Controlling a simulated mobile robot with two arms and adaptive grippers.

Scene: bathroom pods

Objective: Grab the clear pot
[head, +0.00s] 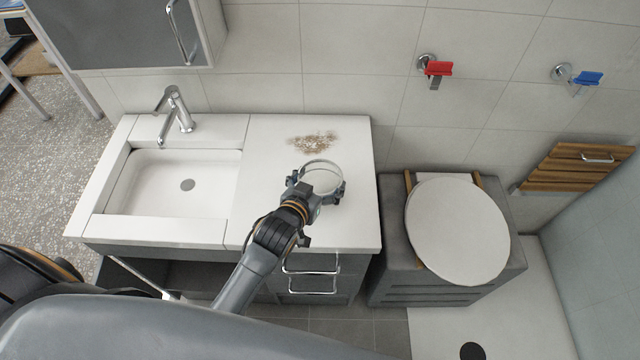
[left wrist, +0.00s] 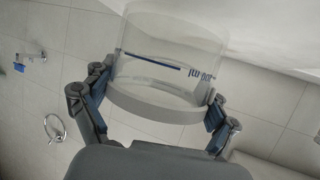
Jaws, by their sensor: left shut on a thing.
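The clear pot (head: 322,173) is a see-through round vessel with a pale rim, over the white counter right of the sink. My left gripper (head: 319,186) has its fingers on either side of the pot and is shut on it. In the left wrist view the pot (left wrist: 170,58) shows blue lettering, a blue line and a grey band, with the left gripper's fingers (left wrist: 158,112) at both sides of the band. I cannot tell whether the pot touches the counter. My right gripper is not in view.
A brown speckled patch (head: 313,142) lies on the counter (head: 350,225) behind the pot. The sink (head: 187,205) with its faucet (head: 176,112) is to the left. Red (head: 438,68) and blue (head: 588,78) wall fittings are above.

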